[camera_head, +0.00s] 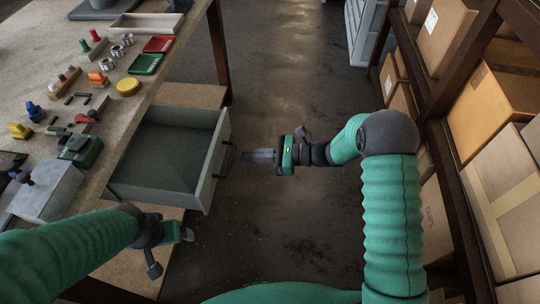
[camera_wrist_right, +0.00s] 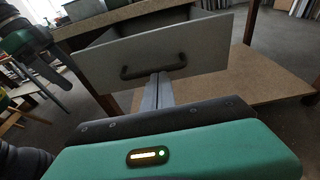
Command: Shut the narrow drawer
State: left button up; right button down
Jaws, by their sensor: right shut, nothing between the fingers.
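The grey drawer (camera_head: 165,153) stands pulled out from under the workbench, and its inside looks empty. Its front panel (camera_head: 215,160) faces right in the head view and carries a dark bar handle (camera_head: 222,176). The front and handle (camera_wrist_right: 153,70) also show in the right wrist view. My right gripper (camera_head: 246,156) is shut and empty, its fingertips pointing at the drawer front, close to the handle. In the right wrist view the fingers (camera_wrist_right: 161,78) reach just below the handle; I cannot tell whether they touch. My left gripper (camera_head: 187,234) is beside the drawer's near corner; its fingers are unclear.
The workbench (camera_head: 150,90) holds red and green trays (camera_head: 146,64), a yellow disc (camera_head: 127,86) and several small parts. A wooden lower shelf (camera_head: 190,95) lies under it. Shelves with cardboard boxes (camera_head: 500,185) stand at the right. The floor (camera_head: 290,90) between is clear.

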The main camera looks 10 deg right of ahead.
pick_arm(q)
jog(key=shift+a+f, duration=0.2)
jog(key=shift+a, duration=0.05)
pick_arm(e)
jog(key=shift+x, duration=1.2)
pick_arm(q)
jog(key=shift+d, duration=0.15)
